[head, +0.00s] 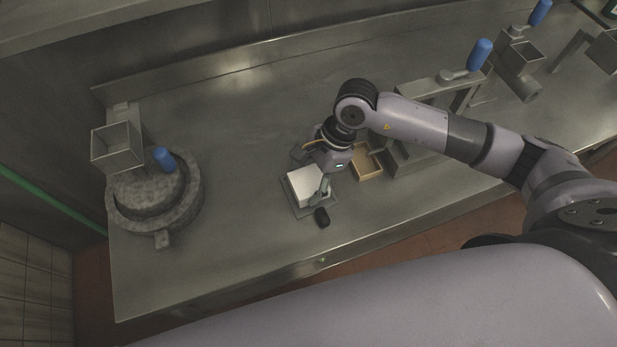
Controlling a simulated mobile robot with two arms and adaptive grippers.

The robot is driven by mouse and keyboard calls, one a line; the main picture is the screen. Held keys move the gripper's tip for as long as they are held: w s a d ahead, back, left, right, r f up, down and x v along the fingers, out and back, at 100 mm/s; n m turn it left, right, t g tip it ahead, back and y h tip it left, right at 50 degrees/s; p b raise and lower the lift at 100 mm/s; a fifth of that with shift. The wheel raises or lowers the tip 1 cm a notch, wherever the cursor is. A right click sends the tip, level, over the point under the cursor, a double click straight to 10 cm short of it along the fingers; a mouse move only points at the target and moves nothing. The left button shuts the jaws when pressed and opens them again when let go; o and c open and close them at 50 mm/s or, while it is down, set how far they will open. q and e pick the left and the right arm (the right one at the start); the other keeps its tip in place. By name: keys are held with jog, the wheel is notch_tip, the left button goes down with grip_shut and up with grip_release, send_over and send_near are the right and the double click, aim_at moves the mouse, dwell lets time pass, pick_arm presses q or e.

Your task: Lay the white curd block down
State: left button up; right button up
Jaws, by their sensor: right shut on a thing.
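The white curd block (302,184) is a pale, box-shaped piece near the middle of the steel counter in the head view. It is over a flat grey plate or tray (299,210), whose edge shows around it. My right gripper (322,204) reaches down from above at the block's right side and is shut on it. The arm and fingers cover the block's right part. I cannot tell whether the block's underside touches the plate. My left gripper is not in view.
A small wooden box (367,168) stands just right of the gripper, beside a grey metal press frame (432,92) with a blue handle. A round stone mill (150,200) with a square hopper stands at the left. The counter (240,130) between them is clear.

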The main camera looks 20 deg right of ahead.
jog(key=shift+f, duration=0.3)
jog(key=o, duration=1)
jog(key=shift+f, duration=0.1)
jog(key=shift+r, duration=0.25)
jog(key=shift+b+v, duration=1.15)
jog(key=shift+v, duration=4.75)
